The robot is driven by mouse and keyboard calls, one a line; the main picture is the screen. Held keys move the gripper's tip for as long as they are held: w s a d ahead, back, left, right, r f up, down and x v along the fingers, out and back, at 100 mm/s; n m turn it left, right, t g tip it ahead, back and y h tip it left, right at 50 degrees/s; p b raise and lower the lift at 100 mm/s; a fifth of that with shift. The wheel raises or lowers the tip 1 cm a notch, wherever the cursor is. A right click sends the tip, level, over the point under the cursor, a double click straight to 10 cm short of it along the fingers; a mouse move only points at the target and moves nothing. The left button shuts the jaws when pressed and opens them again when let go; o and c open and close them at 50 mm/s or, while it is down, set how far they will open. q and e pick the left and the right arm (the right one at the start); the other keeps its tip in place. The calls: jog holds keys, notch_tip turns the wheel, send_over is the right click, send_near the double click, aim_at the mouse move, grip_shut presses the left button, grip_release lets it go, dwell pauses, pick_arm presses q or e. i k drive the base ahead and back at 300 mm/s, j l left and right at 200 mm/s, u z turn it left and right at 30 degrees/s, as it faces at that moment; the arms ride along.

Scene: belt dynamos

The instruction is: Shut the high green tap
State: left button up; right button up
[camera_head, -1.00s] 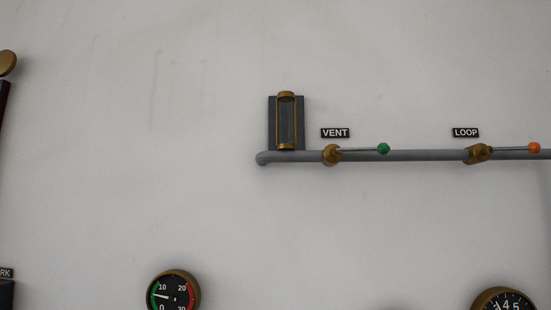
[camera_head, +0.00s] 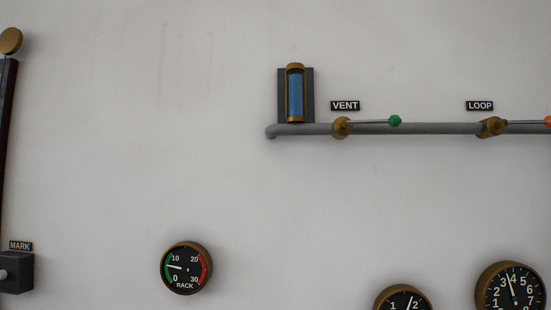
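The high green tap (camera_head: 342,127) is a brass valve on a grey pipe (camera_head: 425,128) on the wall, under a label that reads VENT (camera_head: 345,106). Its thin lever runs to the right along the pipe and ends in a green knob (camera_head: 395,121). A brass-framed sight glass (camera_head: 295,93) at the pipe's left end shows blue inside. Neither of my grippers is in view.
A second brass tap (camera_head: 491,127) with an orange knob (camera_head: 548,121) sits under the LOOP label. A RACK gauge (camera_head: 186,268) and two more gauges are below. A dark MARK box (camera_head: 16,273) is at lower left. The wall between is bare.

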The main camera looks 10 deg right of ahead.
aim_at(394, 122)
jog(key=z, duration=1)
